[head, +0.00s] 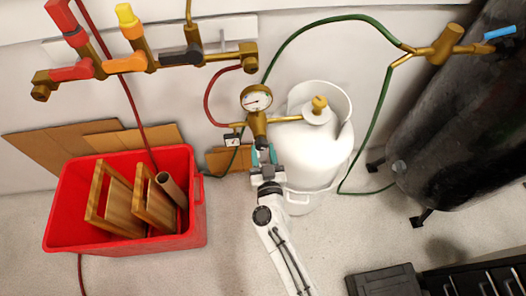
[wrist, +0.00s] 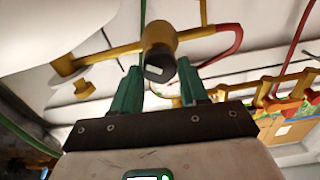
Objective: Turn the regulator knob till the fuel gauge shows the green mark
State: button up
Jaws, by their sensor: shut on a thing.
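The round white fuel gauge (head: 257,98) sits on top of the brass regulator (head: 257,122), left of the white gas cylinder (head: 318,150). A dark needle and some red show on its dial; the needle's place against a green mark is too small to read. The dark regulator knob (head: 263,144) is at the regulator's lower end. My gripper (head: 264,156) reaches up to it from below. In the wrist view, the teal fingers of my gripper (wrist: 164,84) are either side of the knob (wrist: 158,70), shut on it. A pale bar mark shows on the knob's face.
A red crate (head: 185,225) with wooden frames and a cardboard tube stands left. A brass manifold (head: 150,62) with coloured valves is on the wall above. Red and green hoses (head: 330,20) run around the regulator. A dark tank (head: 455,120) stands right.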

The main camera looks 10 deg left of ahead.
jog(key=m, duration=1.1)
jog(key=shift+d+f, duration=0.1)
jog(key=m, duration=0.5)
jog(key=shift+f+b, duration=0.1)
jog(key=shift+b, duration=0.2)
jog(key=m+b, duration=0.1)
jog(key=m, duration=0.4)
jog(key=shift+m, duration=0.4)
jog(key=o, duration=1.1)
jog(key=shift+c, duration=0.2)
